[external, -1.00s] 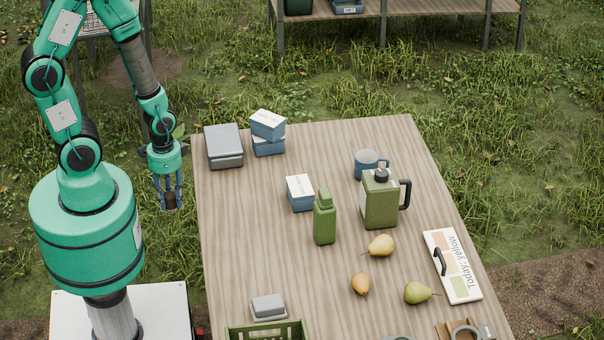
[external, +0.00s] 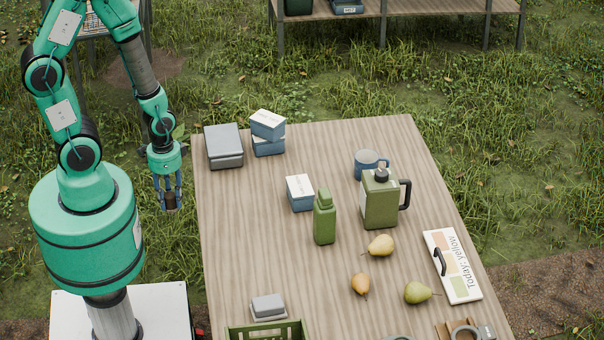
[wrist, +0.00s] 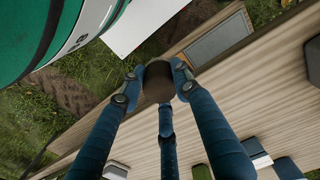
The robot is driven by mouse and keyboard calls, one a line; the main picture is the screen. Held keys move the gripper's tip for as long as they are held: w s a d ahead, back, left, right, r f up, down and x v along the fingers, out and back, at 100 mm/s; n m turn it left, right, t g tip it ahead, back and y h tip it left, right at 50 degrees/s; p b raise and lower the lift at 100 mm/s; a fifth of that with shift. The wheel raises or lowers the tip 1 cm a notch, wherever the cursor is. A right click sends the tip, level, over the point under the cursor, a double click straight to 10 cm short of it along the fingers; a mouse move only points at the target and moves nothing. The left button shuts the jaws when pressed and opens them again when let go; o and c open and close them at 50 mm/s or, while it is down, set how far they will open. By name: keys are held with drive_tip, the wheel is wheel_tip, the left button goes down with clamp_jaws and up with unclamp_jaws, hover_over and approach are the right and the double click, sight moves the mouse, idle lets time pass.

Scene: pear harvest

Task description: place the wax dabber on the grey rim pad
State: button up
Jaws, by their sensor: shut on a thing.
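My gripper (external: 171,206) hangs beside the table's left edge, over the grass, and is shut on a dark brown piece, apparently the wax dabber (external: 170,199). In the wrist view the dabber (wrist: 158,82) shows as a dark, rounded end between the blue fingers. A flat grey panel in a pale wooden frame (wrist: 220,40) lies near the table edge in the wrist view, ahead of the gripper and apart from it. It may be the grey rim pad; I cannot tell for sure.
The wooden table (external: 270,220) holds a grey case (external: 224,146), blue boxes (external: 268,132), a green bottle (external: 325,217), a green jug (external: 380,200), a mug (external: 367,164), several pears, a grey block (external: 268,307) and a green crate (external: 265,331). The left strip is mostly clear.

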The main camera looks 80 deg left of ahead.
drive_tip(key=shift+w+d+r, duration=0.2)
drive_tip(key=shift+w+d, duration=0.1)
drive_tip(key=shift+w, duration=0.15)
drive_tip(key=w+d+r+m+p, duration=0.1)
drive_tip(key=w+d+r+p, duration=0.15)
drive_tip(key=w+d, duration=0.35)
drive_tip(key=w+d+r+m+p, duration=0.1)
drive_tip(key=w+d+p, duration=0.2)
drive_tip(key=d, duration=0.5)
drive_tip(key=d+r+m+p, duration=0.1)
drive_tip(key=d+p, duration=0.2)
drive_tip(key=d, duration=1.4)
drive_tip(key=shift+w+m, duration=0.3)
drive_tip(key=shift+m, duration=0.1)
drive_tip(key=shift+w+d, duration=0.1)
hover_over(268, 302)
drive_tip(key=shift+f, duration=0.75)
drive_tip(key=shift+f, duration=0.15)
drive_tip(key=shift+f, duration=1.65)
